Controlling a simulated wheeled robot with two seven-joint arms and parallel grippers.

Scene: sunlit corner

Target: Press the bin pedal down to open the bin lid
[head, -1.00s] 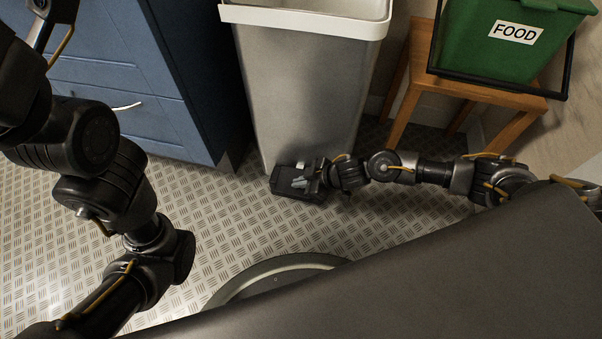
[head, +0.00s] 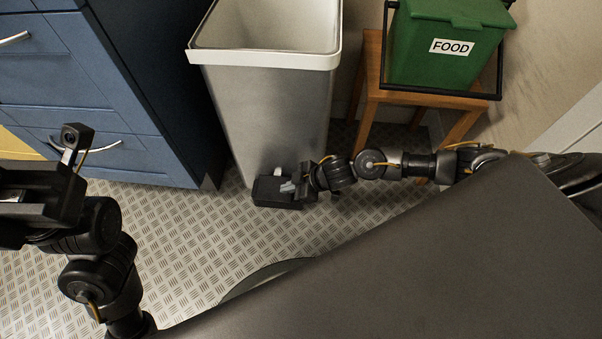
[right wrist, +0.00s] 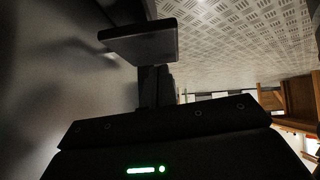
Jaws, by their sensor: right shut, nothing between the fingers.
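The bin (head: 275,115) is a tall grey box with a white rim, standing centre back in the head view.
A blue cabinet (head: 110,95) stands left of the bin. A green FOOD caddy (head: 445,55) sits on a wooden stool (head: 370,75) to the right, close behind my right arm. The patterned metal floor (head: 190,240) before the bin is mostly clear.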

